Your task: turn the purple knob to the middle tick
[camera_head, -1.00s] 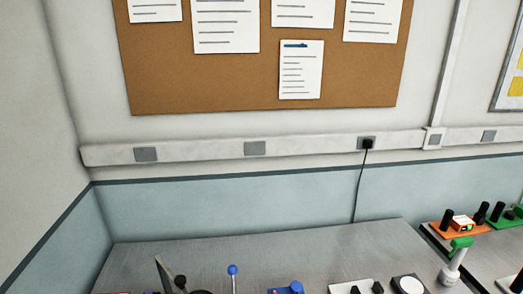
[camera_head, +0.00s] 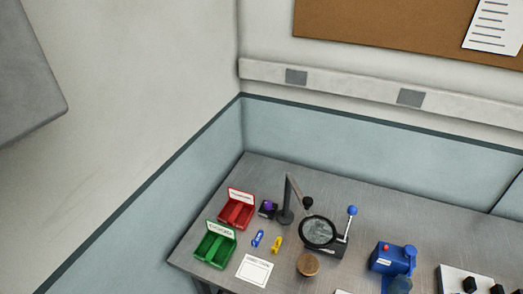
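The purple knob (camera_head: 267,205) is small in the head view. It sits on a dark block near the back left of the grey bench, between the red bin and the magnifier stand. Its tick marks and pointer are too small to make out. Neither of my grippers shows in this view.
A red bin (camera_head: 251,213) and a green bin (camera_head: 228,249) stand at the bench's left end. A magnifier (camera_head: 317,231) on a stand is right of the knob. Blue and yellow clips, a white card (camera_head: 254,269), a round wooden piece (camera_head: 307,265) and a blue device (camera_head: 388,261) lie nearby.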

